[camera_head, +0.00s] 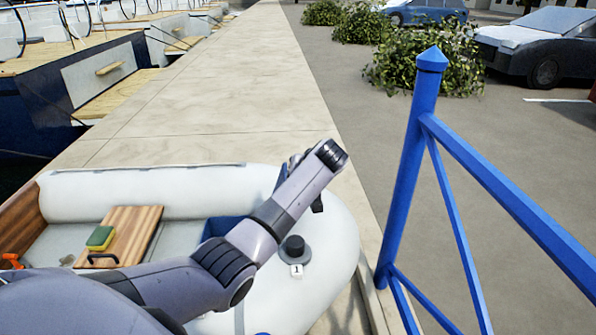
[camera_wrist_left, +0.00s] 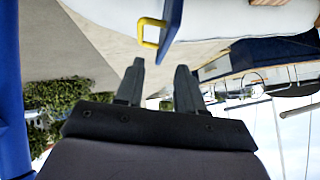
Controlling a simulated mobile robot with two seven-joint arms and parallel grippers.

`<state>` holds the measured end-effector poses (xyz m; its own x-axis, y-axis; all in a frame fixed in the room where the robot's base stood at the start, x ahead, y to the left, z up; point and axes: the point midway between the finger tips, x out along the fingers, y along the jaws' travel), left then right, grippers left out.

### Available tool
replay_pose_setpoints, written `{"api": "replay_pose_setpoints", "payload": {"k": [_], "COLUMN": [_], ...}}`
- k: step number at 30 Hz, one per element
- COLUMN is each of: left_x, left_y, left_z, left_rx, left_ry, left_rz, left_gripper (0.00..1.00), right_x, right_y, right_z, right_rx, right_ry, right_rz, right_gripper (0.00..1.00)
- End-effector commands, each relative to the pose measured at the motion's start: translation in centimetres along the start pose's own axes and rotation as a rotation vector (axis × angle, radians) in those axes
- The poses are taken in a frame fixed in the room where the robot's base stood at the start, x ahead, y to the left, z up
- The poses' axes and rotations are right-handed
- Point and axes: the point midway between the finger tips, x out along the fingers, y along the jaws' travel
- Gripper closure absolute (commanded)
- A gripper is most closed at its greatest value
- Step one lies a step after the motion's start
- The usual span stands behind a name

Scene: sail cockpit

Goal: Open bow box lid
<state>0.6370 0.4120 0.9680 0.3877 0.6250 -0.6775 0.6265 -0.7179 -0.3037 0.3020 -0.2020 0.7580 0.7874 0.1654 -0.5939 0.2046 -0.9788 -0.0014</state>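The bow box (camera_head: 221,226) is blue and sits in the white inflatable dinghy; my left arm hides much of it. In the left wrist view, whose picture is upside down, a blue panel (camera_wrist_left: 173,28), which looks like the lid, shows nearly edge-on with a yellow handle (camera_wrist_left: 151,33). My left gripper (camera_wrist_left: 158,77) is open, with a clear gap between its two dark fingers. The handle is just beyond the fingertips, apart from them. In the head view my left wrist hides most of the gripper. How far the lid is raised cannot be told. My right gripper is not in view.
The dinghy (camera_head: 150,192) holds a wooden seat (camera_head: 138,226) with a green and yellow sponge (camera_head: 100,238). A black valve cap (camera_head: 294,247) is on its tube. A blue railing (camera_head: 407,165) stands close on the right. The dock (camera_head: 230,75) beyond is clear.

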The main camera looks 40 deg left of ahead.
Motion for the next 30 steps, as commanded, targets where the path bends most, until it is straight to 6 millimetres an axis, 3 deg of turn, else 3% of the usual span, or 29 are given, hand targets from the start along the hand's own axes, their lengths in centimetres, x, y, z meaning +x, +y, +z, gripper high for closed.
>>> {"api": "replay_pose_setpoints", "payload": {"k": [12, 26, 30], "left_x": [-2.4, -2.4, -1.9], "left_y": [0.2, 0.2, 1.6], "left_z": [0.1, 0.1, 0.8], "left_rx": [0.0, 0.0, -0.031], "left_ry": [0.001, 0.001, 0.012], "left_rz": [0.001, 0.001, 0.054], "left_gripper": [0.62, 0.62, 0.62], "right_x": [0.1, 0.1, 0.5], "right_y": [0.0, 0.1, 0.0], "right_z": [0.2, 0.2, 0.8], "right_rx": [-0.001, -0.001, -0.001], "right_ry": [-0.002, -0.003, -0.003], "right_rz": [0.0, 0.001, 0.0], "right_gripper": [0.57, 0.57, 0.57]}}
